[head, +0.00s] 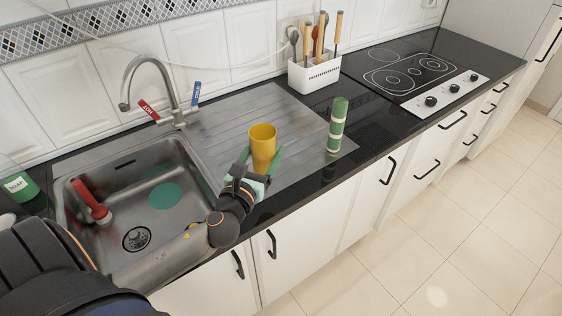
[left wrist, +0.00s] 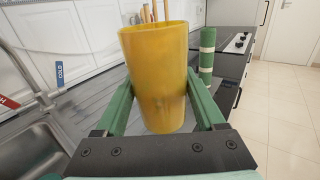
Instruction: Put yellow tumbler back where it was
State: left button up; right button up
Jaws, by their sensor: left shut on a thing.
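The yellow tumbler (head: 263,148) is upright over the front part of the steel drainboard, right of the sink, in the head view. My left gripper (head: 262,163) is shut around it, with one green finger on each side. In the left wrist view the tumbler (left wrist: 158,75) fills the middle between the green fingers of my left gripper (left wrist: 158,100). I cannot tell whether its base touches the drainboard (head: 225,125). My right gripper is not in view.
A green striped cylinder (head: 337,124) stands right of the tumbler. A white utensil holder (head: 314,73) is at the back by the wall. The sink (head: 135,200) with a red-handled brush (head: 90,202) lies left. The hob (head: 410,72) is far right.

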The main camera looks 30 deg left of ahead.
pick_arm(q)
jog(key=w+f+b, duration=0.1)
jog(key=w+f, duration=0.1)
jog(key=w+a+f+b, duration=0.1)
jog(key=w+f, duration=0.2)
jog(key=w+a+f+b, duration=0.1)
jog(key=w+f, duration=0.1)
jog(key=w, duration=0.1)
jog(key=shift+w+f, duration=0.2)
jog(key=shift+w, duration=0.05)
jog(key=shift+w+f+b, duration=0.2)
jog(key=shift+f+b, duration=0.85)
jog(key=shift+f, duration=0.65)
jog(key=shift+f, duration=0.2)
jog(key=o, duration=1.5)
